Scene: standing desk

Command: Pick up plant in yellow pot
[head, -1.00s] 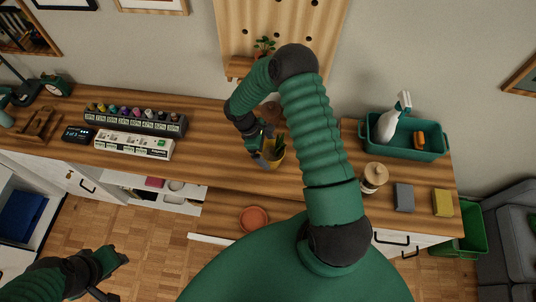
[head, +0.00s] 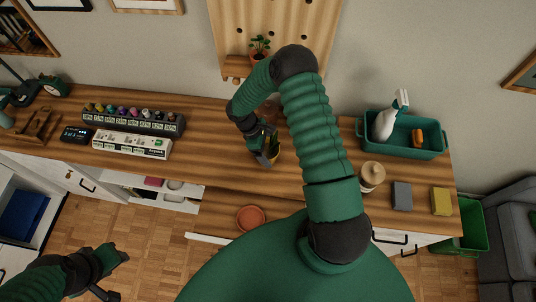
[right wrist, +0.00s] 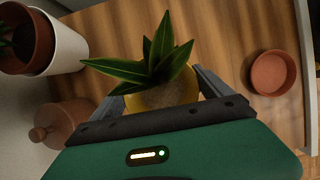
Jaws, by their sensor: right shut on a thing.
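The plant in the yellow pot (right wrist: 165,88) shows in the right wrist view, with long pointed green leaves above the pot's rim. In the head view the yellow pot (head: 275,154) is partly hidden by my right gripper (head: 265,158). My right gripper shows in the right wrist view with one finger on each side of the pot (right wrist: 165,98), shut on it. I cannot tell whether the pot touches the desk. My left gripper (head: 118,262) is at the lower left, over the floor and away from the desk; its fingers are too small to read.
The wooden desk (head: 225,172) has a terracotta saucer (head: 250,218) near its front. A lidded jar (head: 372,174), grey block (head: 402,195) and yellow block (head: 441,201) are at right. A green tray (head: 435,152) holds a spray bottle (head: 384,124).

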